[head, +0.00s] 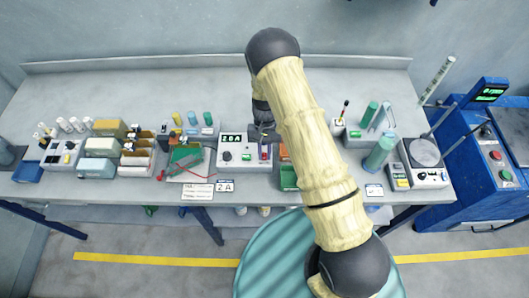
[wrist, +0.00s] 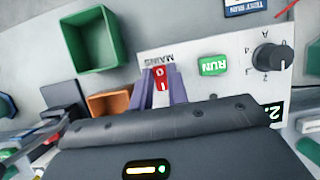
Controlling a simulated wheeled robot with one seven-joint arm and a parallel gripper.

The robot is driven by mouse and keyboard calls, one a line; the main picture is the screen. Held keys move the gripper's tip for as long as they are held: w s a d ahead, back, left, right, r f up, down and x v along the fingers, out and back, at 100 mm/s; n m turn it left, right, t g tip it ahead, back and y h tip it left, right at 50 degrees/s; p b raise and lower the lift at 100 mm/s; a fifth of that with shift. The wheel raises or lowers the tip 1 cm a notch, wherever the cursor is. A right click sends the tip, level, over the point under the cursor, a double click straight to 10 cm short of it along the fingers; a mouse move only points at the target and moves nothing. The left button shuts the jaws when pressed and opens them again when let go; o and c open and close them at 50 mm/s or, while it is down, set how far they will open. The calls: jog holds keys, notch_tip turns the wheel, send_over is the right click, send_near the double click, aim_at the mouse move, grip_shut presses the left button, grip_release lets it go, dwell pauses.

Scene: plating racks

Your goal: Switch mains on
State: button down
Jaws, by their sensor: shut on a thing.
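The power unit (head: 231,168) is a white box on the bench, with a small green-lit display (head: 231,138) on top. Its red mains switch (wrist: 161,77) stands beside the upside-down word MAINS in the wrist view. My gripper (wrist: 162,86) has its two purple fingers shut on the switch, one on each side. In the head view my gripper (head: 265,150) reaches down to the right end of the unit, and the switch is hard to make out there. A green RUN button (wrist: 214,65) and a black knob (wrist: 273,57) share the panel.
A green bin (wrist: 92,40) and an orange bin (wrist: 110,102) stand close beside the unit. A green board (head: 185,158) with red wire lies left of it. A teal cylinder (head: 380,152) and a scale (head: 424,153) stand to the right.

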jog(key=c, duration=1.4)
grip_release()
jog(key=shift+o, duration=0.2)
jog(key=shift+r, duration=0.15)
jog(key=b+v, duration=0.5)
jog(key=v, duration=1.2)
jog(key=shift+b, duration=0.3)
jog(key=shift+r, duration=0.1)
jog(key=s+d+r+t, duration=0.2)
jog(key=s+d, duration=0.4)
jog(key=s, duration=0.3)
jog(key=s+d+r+t, duration=0.3)
jog(key=s+d+t, duration=0.2)
jog(key=s, duration=0.5)
jog(key=shift+d+r, duration=0.2)
jog(key=shift+d, duration=0.95)
